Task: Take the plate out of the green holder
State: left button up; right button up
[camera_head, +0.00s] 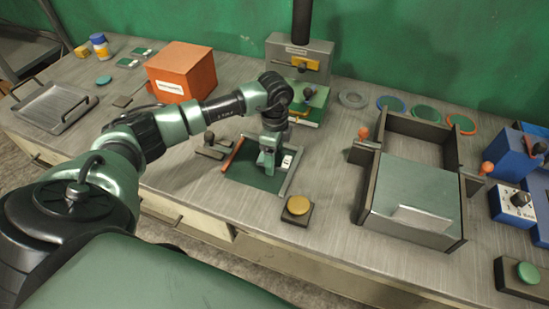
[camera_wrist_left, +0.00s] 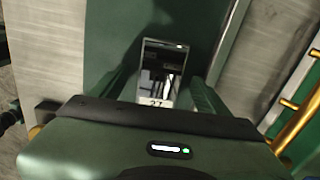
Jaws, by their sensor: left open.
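The green holder (camera_head: 247,176) lies flat on the bench, with an orange-brown bar along its left side and a grey bar along its right. My left gripper (camera_head: 267,163) points down over the holder. In the left wrist view, a small shiny plate (camera_wrist_left: 165,60) with a label reading "27" shows between the two open fingers (camera_wrist_left: 160,90), over the green surface (camera_wrist_left: 190,18). I cannot tell whether the fingers touch the plate. In the head view the gripper hides most of it. My right gripper is not in view.
A yellow button (camera_head: 298,205) stands right of the holder at the front edge. A small metal clamp (camera_head: 213,148) is on its left. A grey press (camera_head: 298,75) stands behind, an orange box (camera_head: 180,72) back left. A large dark-walled tray (camera_head: 415,190) takes up the right.

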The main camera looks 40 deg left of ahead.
pick_arm(q)
grip_shut()
jog(key=shift+r, duration=0.1)
jog(key=shift+w, duration=0.1)
